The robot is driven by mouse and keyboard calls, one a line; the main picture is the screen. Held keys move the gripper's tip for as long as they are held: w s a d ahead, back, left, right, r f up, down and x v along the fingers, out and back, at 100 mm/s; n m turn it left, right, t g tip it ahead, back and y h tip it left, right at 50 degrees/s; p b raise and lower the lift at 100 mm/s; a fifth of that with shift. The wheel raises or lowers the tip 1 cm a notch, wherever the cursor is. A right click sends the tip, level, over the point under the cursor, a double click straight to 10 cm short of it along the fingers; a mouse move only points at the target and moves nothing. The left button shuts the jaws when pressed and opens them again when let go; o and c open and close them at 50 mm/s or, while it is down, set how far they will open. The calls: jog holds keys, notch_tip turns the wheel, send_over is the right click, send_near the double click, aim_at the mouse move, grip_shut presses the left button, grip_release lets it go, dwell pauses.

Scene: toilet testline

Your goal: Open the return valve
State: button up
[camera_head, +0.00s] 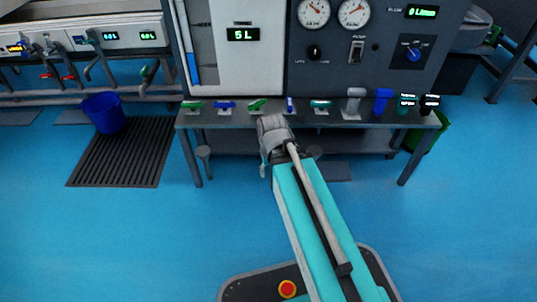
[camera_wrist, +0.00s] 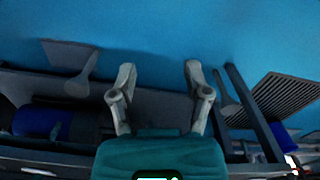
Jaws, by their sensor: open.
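A row of small valves stands along the grey bench top (camera_head: 230,120) in the head view. From the left they include a green-handled valve (camera_head: 192,105), a blue-handled valve (camera_head: 224,105), another green one (camera_head: 257,105), a blue handle seen end-on (camera_head: 290,104) and a green-handled valve (camera_head: 321,104). I cannot tell which is the return valve; no readable label shows. My wrist is at the bench's front edge, below the middle valves. My gripper's two grey fingers (camera_wrist: 159,72) are apart and empty in the wrist view. In the head view the fingers are mostly hidden.
Right of these stand a grey fitting (camera_head: 352,104), a blue fitting (camera_head: 382,101) and two darker ones with lit labels. A panel with gauges (camera_head: 352,13) rises behind. A blue bucket (camera_head: 104,112) stands on a slatted mat (camera_head: 118,155) at left. The floor in front is clear.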

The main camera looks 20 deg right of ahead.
aim_at(257, 102)
jog(key=w+d+r+m+p, duration=0.1)
jog(key=w+r+m+p, duration=1.1)
jog(key=w+r+p, duration=0.9)
jog(key=w+r, duration=0.1)
jog(key=w, duration=0.4)
jog(key=shift+d+p, duration=0.4)
jog(key=shift+f, duration=0.2)
notch_tip(257, 102, down, 13)
jog(key=b, duration=1.3)
jog(key=shift+f+b, duration=0.2)
jog(key=shift+b, duration=0.2)
jog(key=shift+c, duration=0.3)
grip_shut()
